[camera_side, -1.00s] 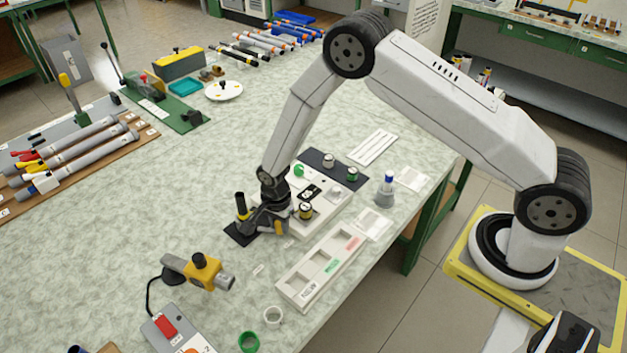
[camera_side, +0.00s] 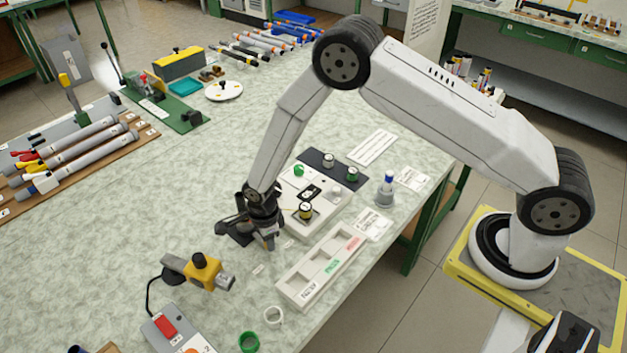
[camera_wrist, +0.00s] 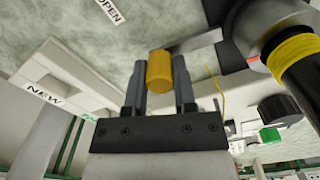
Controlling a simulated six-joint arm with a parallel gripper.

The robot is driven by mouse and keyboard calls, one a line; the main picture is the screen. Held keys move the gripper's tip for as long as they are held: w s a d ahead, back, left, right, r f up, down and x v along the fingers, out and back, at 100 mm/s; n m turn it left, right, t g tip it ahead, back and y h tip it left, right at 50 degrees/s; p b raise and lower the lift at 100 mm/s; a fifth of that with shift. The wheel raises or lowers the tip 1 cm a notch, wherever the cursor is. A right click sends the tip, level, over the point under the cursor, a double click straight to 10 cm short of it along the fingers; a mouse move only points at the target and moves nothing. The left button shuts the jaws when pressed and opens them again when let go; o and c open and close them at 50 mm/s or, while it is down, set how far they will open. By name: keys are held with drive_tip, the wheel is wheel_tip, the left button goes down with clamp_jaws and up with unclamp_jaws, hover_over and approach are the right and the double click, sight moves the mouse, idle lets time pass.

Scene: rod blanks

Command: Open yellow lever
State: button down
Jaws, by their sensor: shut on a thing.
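The yellow lever's knob (camera_wrist: 159,72) sits between the two fingers of my gripper (camera_wrist: 160,64) in the wrist view, and the gripper is shut on it. A grey lever arm (camera_wrist: 196,41) runs from the knob to a grey round body (camera_wrist: 245,30) at upper right. A black post with a yellow band (camera_wrist: 296,58) stands beside that body. An "OPEN" label (camera_wrist: 109,11) lies on the table at upper left, apart from the knob. In the side view my gripper (camera_side: 267,242) is low at the bench, and the knob is mostly hidden there.
A white fixture (camera_side: 325,207) stands close to the right of my gripper. A compartment tray (camera_side: 283,287) lies in front of it. A yellow-and-grey device (camera_side: 203,272) with a cable is front left.

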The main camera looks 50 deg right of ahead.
drive_tip(key=a+m, duration=0.2)
drive_tip(key=m, duration=0.1)
drive_tip(key=shift+w+a, duration=0.3)
drive_tip(key=shift+w+a+m, duration=0.3)
drive_tip(key=shift+a+m, duration=0.3)
drive_tip(key=shift+m, duration=0.4)
drive_tip(key=shift+c, duration=2.1)
unclamp_jaws()
drive_tip(key=shift+r, duration=0.15)
wheel_tip(320, 180, up, 8)
drive_tip(key=shift+f, duration=0.25)
